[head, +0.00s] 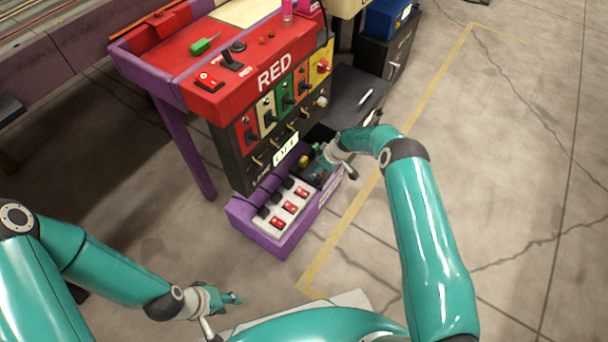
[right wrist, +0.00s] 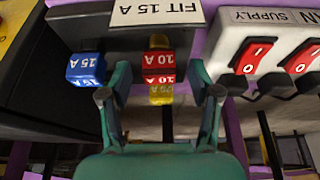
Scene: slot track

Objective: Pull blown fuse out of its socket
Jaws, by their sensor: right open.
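In the right wrist view a red 10 A fuse (right wrist: 158,66) stands between the spread fingers of my right gripper (right wrist: 158,94), apart from both. A blue 15 A fuse (right wrist: 87,68) is to the left, outside the fingers. A sign reading "FIT 15 A" (right wrist: 158,10) is above them. Which fuse is blown, and the sockets, cannot be made out. In the head view my right gripper (head: 318,168) is at the fuse bay. My left gripper (head: 228,299) hangs low, away from the fuses.
A white switch panel (head: 284,208) with red rockers sits in a purple tray (head: 263,239) beside the fuse bay; it also shows in the right wrist view (right wrist: 225,45). The red control cabinet (head: 225,92) rises behind. The floor (head: 520,150) to the right is clear.

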